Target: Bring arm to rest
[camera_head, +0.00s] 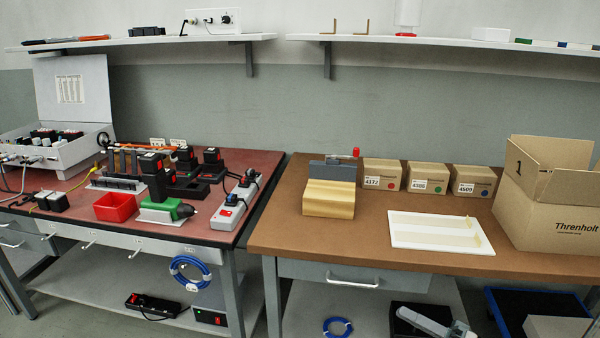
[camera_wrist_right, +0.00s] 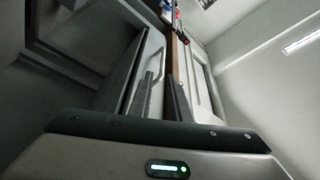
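My right gripper (camera_wrist_right: 160,80) shows in the right wrist view as two dark fingers standing apart, with nothing seen between them. It is open. A drawer front with a pale handle (camera_wrist_right: 154,72) shows beyond the fingers, so the gripper is low by the workbench. In the head view a light grey jointed shape (camera_head: 428,319) shows below the brown bench at the bottom right; I cannot tell for sure that it is part of my right arm. My left gripper is in neither view.
The red-topped bench (camera_head: 62,221) at left carries tools, a red bin (camera_head: 115,207) and a power strip (camera_head: 237,204). Shelves hang above.

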